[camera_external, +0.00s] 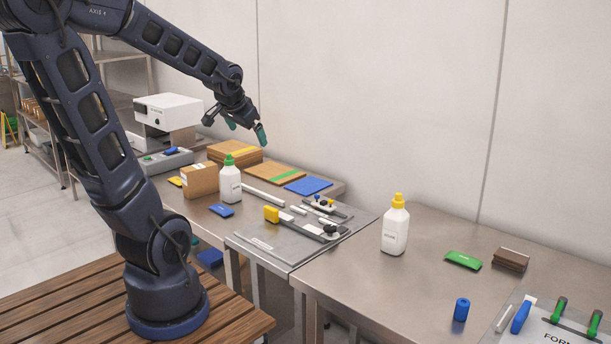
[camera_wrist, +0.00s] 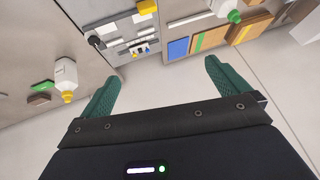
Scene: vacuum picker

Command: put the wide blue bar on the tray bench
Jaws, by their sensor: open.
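My gripper (camera_external: 246,129) is open and empty, high above the back of the steel benches. Its two green fingers stand wide apart in the wrist view (camera_wrist: 158,84), with nothing between them. Several blue pieces are in view, and I cannot tell surely which is the wide blue bar. A flat blue plate (camera_external: 307,186) lies on the far bench and shows in the wrist view (camera_wrist: 178,48). A small flat blue piece (camera_external: 222,210) lies by the white bottle. A blue bar (camera_external: 171,150) sits on a grey box. A blue cylinder (camera_external: 461,309) stands on the near bench (camera_external: 390,290).
A green-capped bottle (camera_external: 230,180), a cardboard box (camera_external: 200,179) and wooden boards (camera_external: 275,174) crowd the far bench. A grey plate (camera_external: 265,243) carries a yellow-ended tool. A yellow-capped bottle (camera_external: 396,226) stands on the near bench, with clear steel around it.

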